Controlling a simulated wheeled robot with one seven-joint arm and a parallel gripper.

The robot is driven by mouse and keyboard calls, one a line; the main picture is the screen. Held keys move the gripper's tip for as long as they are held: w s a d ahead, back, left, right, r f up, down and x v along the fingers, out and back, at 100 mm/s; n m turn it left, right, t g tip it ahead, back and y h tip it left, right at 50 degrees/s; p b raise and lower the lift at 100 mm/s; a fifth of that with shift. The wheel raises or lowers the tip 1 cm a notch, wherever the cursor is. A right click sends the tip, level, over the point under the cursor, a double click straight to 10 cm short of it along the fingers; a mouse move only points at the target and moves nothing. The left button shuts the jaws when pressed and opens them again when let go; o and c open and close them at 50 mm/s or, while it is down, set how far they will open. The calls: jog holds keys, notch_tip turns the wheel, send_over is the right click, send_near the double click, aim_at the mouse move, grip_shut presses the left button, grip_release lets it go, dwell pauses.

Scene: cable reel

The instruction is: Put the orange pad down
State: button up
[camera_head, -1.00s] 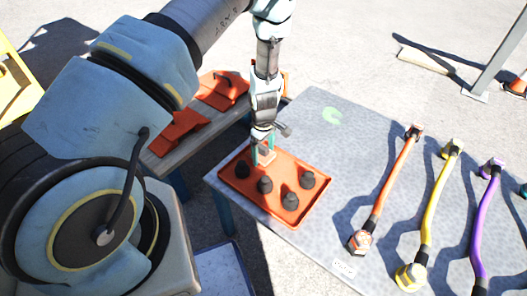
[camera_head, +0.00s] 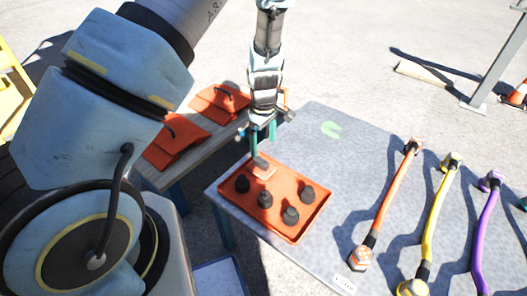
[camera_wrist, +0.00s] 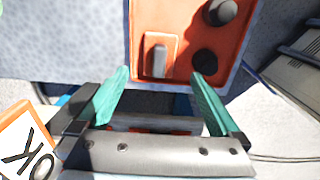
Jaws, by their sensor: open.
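The orange pad (camera_head: 263,173), a small light-orange square with a grey upright grip, lies in the back-left corner of the orange tray (camera_head: 287,176). In the wrist view the pad (camera_wrist: 143,62) sits flat inside the tray's corner. My gripper (camera_head: 263,143) is open and empty, just above and behind the pad. In the wrist view its teal fingers (camera_wrist: 160,78) are spread wide, with the pad ahead of them and nothing between them.
Several black knobs (camera_head: 265,199) stand in the tray. Orange, yellow and purple cables (camera_head: 430,225) lie to the right on the grey table (camera_head: 340,150). Orange wedges (camera_head: 178,145) rest on a bench at left. An OK sign (camera_wrist: 28,145) shows in the wrist view.

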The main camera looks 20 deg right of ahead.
jog(key=w+a+r+m+h, duration=0.1)
jog(key=w+a+r+m, duration=0.15)
jog(key=a+r, duration=1.35)
jog(key=s+a+r+m, duration=0.2)
jog(key=s+a+r, duration=0.1)
jog(key=a, duration=0.4)
jog(key=s+a+r+m+t, duration=0.1)
jog(key=s+a+r+m, duration=0.1)
jog(key=a, duration=0.5)
jog(key=shift+s+a+r+t+y, duration=0.3)
jog(key=shift+s+r+y, duration=0.15)
jog(key=shift+r, duration=0.4)
jog(key=shift+r+m, duration=0.1)
jog(key=shift+m, duration=0.15)
notch_tip(320, 180, up, 10)
jog(key=p, duration=1)
